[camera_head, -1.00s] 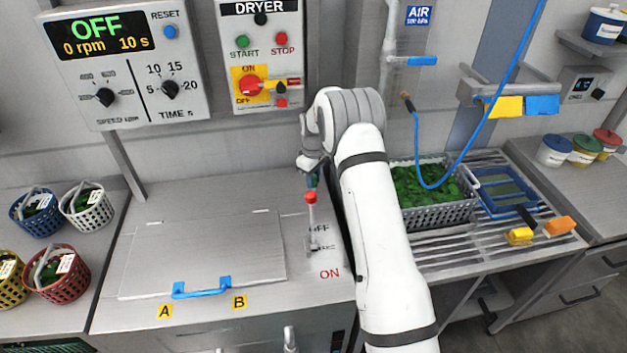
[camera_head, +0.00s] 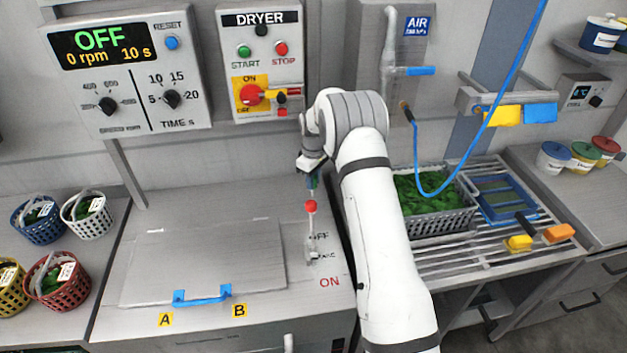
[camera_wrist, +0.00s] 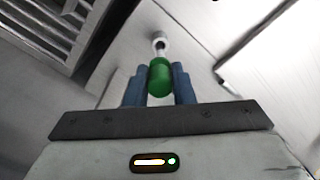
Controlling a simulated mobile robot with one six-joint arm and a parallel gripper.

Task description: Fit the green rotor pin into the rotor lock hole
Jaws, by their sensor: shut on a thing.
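In the wrist view my gripper (camera_wrist: 160,85) is shut on the green rotor pin (camera_wrist: 159,76), its blue fingers on both sides of the green grip. A pale metal end or ring (camera_wrist: 160,42) shows just beyond the green part; I cannot tell whether it belongs to the pin. In the head view my gripper (camera_head: 312,184) is small and partly hidden by my arm, just above the red-knobbed lever (camera_head: 311,207) on the dryer top. I cannot make out the rotor lock hole in either view.
The closed dryer lid (camera_head: 205,265) with its blue handle (camera_head: 202,295) lies left of the lever. A grey crate of greens (camera_head: 440,222) stands on the slatted rack at right. A blue hose (camera_head: 481,115) hangs above it. Several small baskets stand at far left.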

